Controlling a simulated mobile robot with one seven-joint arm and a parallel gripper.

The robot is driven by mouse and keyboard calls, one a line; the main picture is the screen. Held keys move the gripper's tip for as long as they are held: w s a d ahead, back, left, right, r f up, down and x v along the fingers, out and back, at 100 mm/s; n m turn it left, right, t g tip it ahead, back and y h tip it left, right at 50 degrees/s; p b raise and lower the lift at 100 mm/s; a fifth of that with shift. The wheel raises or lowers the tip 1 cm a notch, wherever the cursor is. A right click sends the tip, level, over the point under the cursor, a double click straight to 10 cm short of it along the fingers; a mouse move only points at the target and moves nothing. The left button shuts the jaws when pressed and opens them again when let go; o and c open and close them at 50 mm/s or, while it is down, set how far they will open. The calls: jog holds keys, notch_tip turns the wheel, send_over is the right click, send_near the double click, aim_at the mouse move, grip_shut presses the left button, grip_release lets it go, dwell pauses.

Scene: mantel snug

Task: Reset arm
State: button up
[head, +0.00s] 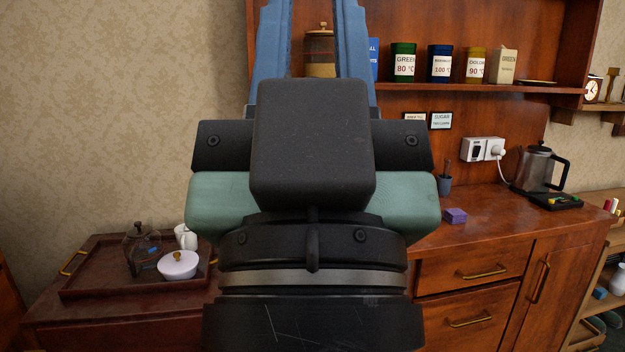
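My gripper (313,8) fills the middle of the head view, pointing up and away from the camera. Its two blue fingers stand apart with a clear gap, and the shelf shows between them. No object is seen between the fingers; their tips reach the top edge of the picture, so the very ends may be cut off. The dark wrist and pale green housing hide the middle of the cabinet and counter behind.
A wooden tray (88,293) at the left holds a glass teapot (140,250), a white lidded bowl (178,265) and a white jug. Tins (404,63) line the shelf behind. A kettle (536,168) and a purple box (455,216) stand on the right counter (500,212).

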notch_tip(320, 180, up, 18)
jog(key=p, duration=1.6)
jog(key=shift+r, duration=0.25)
